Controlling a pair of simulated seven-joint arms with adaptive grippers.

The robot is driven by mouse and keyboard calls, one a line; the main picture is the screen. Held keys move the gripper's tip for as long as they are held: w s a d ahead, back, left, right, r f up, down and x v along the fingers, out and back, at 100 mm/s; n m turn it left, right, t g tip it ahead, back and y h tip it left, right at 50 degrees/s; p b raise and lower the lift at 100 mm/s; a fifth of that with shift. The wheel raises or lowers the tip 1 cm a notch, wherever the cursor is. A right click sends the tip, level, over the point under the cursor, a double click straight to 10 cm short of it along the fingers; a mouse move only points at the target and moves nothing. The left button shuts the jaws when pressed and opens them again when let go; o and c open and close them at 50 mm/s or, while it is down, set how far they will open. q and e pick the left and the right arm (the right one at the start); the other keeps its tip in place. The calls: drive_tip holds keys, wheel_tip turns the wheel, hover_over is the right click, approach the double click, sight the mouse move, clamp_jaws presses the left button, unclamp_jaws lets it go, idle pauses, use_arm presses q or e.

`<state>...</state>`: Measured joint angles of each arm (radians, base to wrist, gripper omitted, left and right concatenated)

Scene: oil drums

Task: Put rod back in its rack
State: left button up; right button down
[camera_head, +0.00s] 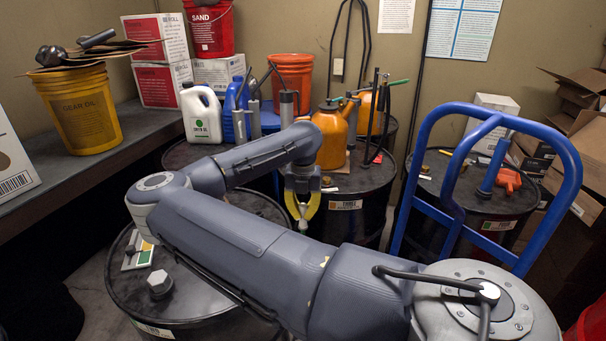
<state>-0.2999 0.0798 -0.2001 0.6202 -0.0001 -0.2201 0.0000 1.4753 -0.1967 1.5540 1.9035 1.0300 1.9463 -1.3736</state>
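My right gripper (303,222) has yellow fingers and points down over the front edge of the middle drum (345,205). Its fingers bow apart, and their tips come close together low down. I cannot make out whether they touch or hold anything thin. Thin dark upright rods (374,120) stand on the middle drum, right of the orange can (331,135). I cannot tell which one is the task's rod, or clearly make out a rack. My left gripper is not in view.
My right arm covers much of the near drum (120,285), which carries a small plate (138,252). A blue hand-truck frame (572,190) stands before the right drum (490,200). A white jug (201,115) and an orange bucket (290,72) stand behind. A shelf (140,125) runs along the left.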

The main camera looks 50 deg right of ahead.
sight(303, 222)
drive_tip(key=shift+f, duration=2)
idle(1.2)
drive_tip(key=c, duration=1.5)
unclamp_jaws()
wheel_tip(303, 222, up, 12)
drive_tip(key=shift+f, duration=0.2)
drive_tip(key=shift+r, duration=0.2)
drive_tip(key=shift+d, duration=0.1)
